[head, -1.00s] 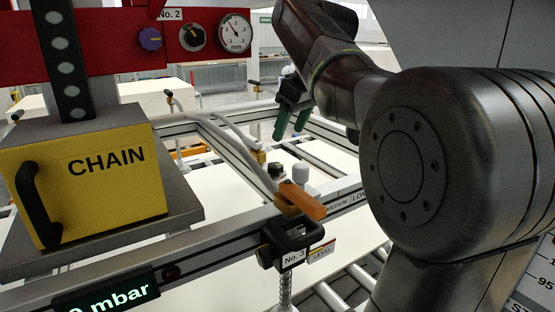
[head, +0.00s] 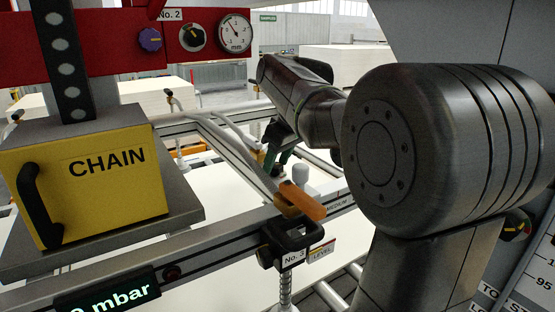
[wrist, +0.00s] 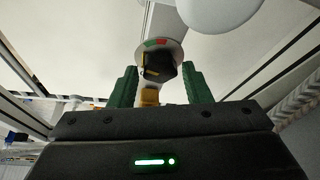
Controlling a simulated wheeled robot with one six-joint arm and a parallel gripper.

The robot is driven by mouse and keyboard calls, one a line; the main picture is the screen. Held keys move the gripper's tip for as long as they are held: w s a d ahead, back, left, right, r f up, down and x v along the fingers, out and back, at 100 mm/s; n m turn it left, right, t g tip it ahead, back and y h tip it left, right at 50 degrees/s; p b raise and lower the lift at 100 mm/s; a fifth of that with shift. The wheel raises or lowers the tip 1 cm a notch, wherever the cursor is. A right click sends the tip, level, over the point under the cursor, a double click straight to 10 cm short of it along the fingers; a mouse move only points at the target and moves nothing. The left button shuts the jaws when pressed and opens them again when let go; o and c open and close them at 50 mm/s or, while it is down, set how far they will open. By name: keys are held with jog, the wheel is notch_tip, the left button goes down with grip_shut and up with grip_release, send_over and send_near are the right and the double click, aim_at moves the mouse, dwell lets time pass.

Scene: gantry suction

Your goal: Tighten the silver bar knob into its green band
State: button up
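In the wrist view, a dark faceted knob (wrist: 158,70) with a yellow mark stands in front of a pale round disc (wrist: 173,47) bearing green and red patches. I cannot tell whether its mark lines up with the green, or clearly see a silver bar on it. My gripper (wrist: 159,80) is open, with one green finger on each side of the knob and a visible gap on both sides. In the head view, my gripper (head: 276,160) is low over the frame rail, partly hidden by my arm, and the knob there is hidden.
An orange-handled clamp (head: 302,201) on the near rail and a white cylinder (head: 301,173) stand close to my gripper. A yellow CHAIN box (head: 95,180) is at left. A red panel (head: 100,45) carries knobs and a gauge. Another knob (head: 517,226) is at right.

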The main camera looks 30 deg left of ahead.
jog(key=c, duration=0.6)
jog(key=shift+s+m+t+h+p, duration=0.1)
jog(key=shift+m+t+h+p, duration=0.25)
jog(key=shift+m, duration=0.9)
jog(key=shift+s+m+t+h+p, duration=0.1)
jog(key=shift+m+t, duration=0.45)
jog(key=shift+m, duration=0.7)
jog(key=o, duration=1)
jog(key=shift+r, duration=0.1)
jog(key=v, duration=1.3)
jog(key=shift+d+r+b, duration=0.15)
jog(key=shift+r+b, duration=0.1)
jog(key=shift+b, duration=0.15)
